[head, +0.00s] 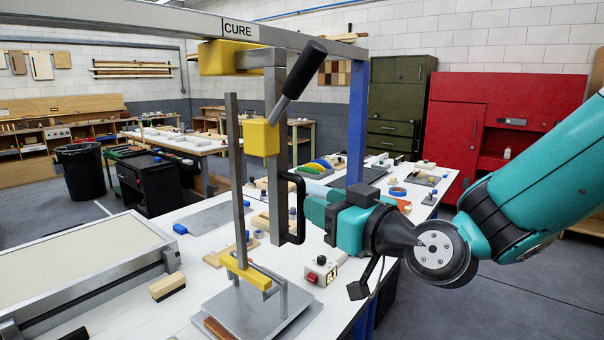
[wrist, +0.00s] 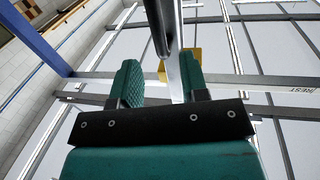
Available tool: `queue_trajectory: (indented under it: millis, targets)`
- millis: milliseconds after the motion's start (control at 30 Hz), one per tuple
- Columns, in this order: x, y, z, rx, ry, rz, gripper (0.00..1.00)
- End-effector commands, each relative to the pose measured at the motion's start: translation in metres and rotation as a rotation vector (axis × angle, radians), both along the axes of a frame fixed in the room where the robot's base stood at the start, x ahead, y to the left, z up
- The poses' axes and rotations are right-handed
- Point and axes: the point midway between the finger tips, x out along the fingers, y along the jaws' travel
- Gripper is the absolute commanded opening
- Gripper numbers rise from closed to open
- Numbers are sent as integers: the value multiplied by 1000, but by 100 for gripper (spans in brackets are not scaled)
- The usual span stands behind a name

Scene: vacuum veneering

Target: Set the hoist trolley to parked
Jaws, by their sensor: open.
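The hoist trolley is a yellow carriage (head: 228,58) on the overhead rail, beside a CURE label (head: 239,29). A grey mast (head: 273,95) hangs from it, with a yellow block (head: 262,138) and a lever with a dark grip (head: 301,68), tilted up to the right. Lower on the mast is a black D-shaped handle (head: 299,212). My gripper (head: 312,207) is open right beside this handle. In the wrist view my gripper (wrist: 160,82) has its teal fingers apart, with a metal bar showing between them; I cannot tell whether either finger touches the handle.
The overhead rail shows a REST label (wrist: 303,90) in the wrist view. A white bench (head: 190,262) below holds a metal plate (head: 262,308), a button box (head: 322,270) and loose parts. A blue post (head: 357,125) stands behind the mast. A framed press bed (head: 75,262) lies left.

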Motion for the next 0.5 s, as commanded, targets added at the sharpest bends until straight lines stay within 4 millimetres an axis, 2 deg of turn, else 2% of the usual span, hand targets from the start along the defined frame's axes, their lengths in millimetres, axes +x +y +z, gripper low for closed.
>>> queue_trajectory:
  millis: [67,233,500]
  targets:
    - [12,12,6,-1,3,3,41]
    - [34,30,4,-1,2,2,41]
    - [47,41,0,0,1,1,41]
